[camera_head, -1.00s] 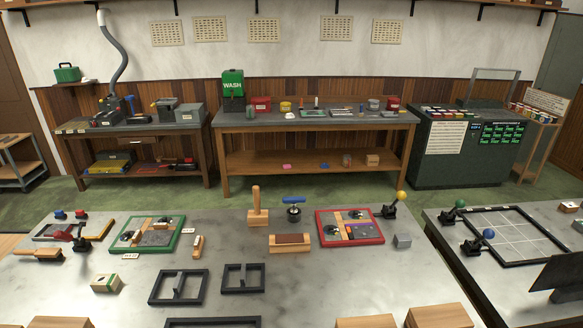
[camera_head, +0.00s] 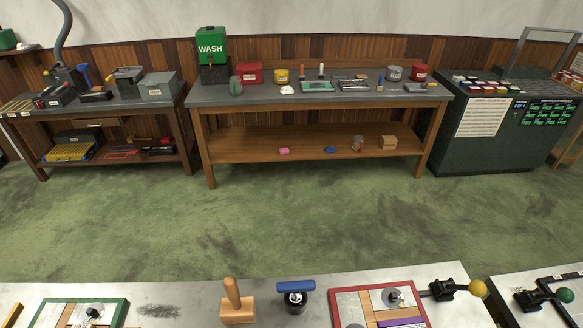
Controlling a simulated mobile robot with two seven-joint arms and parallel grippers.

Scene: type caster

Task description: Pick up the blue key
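A blue T-shaped handle (camera_head: 296,287), which looks like the blue key, stands upright in a round black holder (camera_head: 295,301) on the near grey table. It is between a wooden-handled block (camera_head: 236,303) on its left and a red-framed tray (camera_head: 336,310) on its right. Neither of my grippers shows in the head view.
The near table (camera_head: 180,291) shows only along the bottom edge. A green-framed tray (camera_head: 120,312) and a yellow-knobbed lever (camera_head: 450,289) are also on it. Open green floor (camera_head: 250,220) separates it from the back bench (camera_head: 430,93).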

